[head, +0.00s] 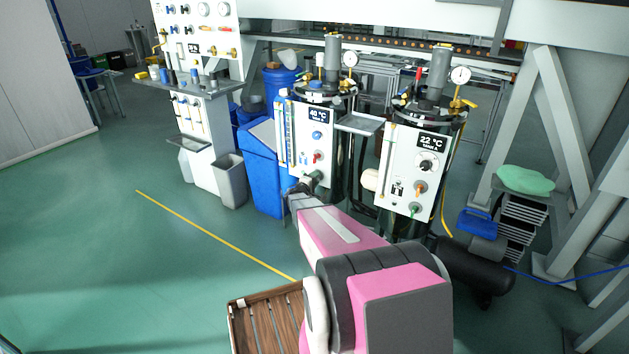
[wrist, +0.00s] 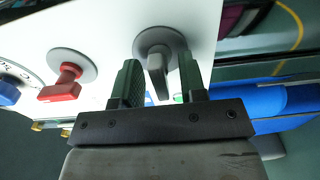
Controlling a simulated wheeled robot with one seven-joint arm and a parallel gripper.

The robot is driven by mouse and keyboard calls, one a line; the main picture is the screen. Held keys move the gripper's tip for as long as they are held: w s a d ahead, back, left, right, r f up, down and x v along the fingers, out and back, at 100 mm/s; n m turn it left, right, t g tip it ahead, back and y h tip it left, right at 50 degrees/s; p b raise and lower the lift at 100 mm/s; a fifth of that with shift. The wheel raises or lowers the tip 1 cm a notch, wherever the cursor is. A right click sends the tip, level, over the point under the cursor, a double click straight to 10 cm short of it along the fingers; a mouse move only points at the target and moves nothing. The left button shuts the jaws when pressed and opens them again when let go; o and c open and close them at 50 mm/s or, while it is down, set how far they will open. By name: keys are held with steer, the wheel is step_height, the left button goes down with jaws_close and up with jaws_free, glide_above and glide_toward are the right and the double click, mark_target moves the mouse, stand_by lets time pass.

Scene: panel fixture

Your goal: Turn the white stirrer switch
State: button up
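The white stirrer switch (wrist: 154,43) looks light grey in the wrist view. It has a round base on a white panel and a lever handle pointing toward my gripper (wrist: 158,72). My gripper is open, with one green finger on each side of the handle. Gaps show between the handle and both fingers, so it is not clamped. In the head view my gripper (head: 308,184) is at the lower part of the left tank's white panel (head: 301,125). It hides the switch there.
A red switch (wrist: 66,83) and a blue switch (wrist: 8,93) sit to the left on the same panel. A second tank panel (head: 410,165) stands to the right. A blue bin (head: 262,175) stands left of my arm. Green floor at left is clear.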

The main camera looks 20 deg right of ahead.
steer(key=shift+c, duration=0.3)
jaws_close()
steer(key=shift+n, duration=0.4)
steer(key=n, duration=1.3)
steer(key=shift+n, duration=2)
